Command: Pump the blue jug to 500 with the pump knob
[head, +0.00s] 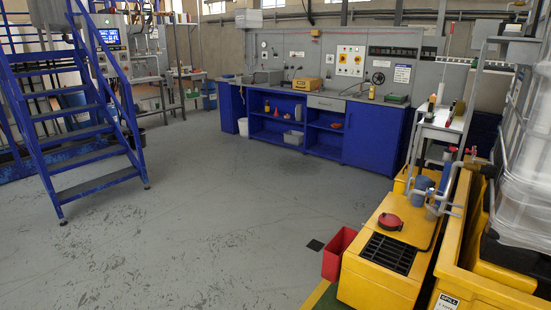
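Neither of my grippers is in view. Blue parts (424,183) stand among grey pipes at the right, behind the yellow unit; I cannot tell whether one of them is the blue jug. A red round cap or knob (391,221) sits on top of the yellow unit (376,283); I cannot tell whether it is the pump knob. Small red handles (472,151) show on the pipework above. No level marks or readout of 500 can be made out.
A red bin (338,254) stands against the yellow unit. A yellow spill bund (470,290) with clear containers fills the right edge. A blue workbench (372,134) lines the back. Blue stairs (85,140) stand at the left. The grey floor (210,220) between is clear.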

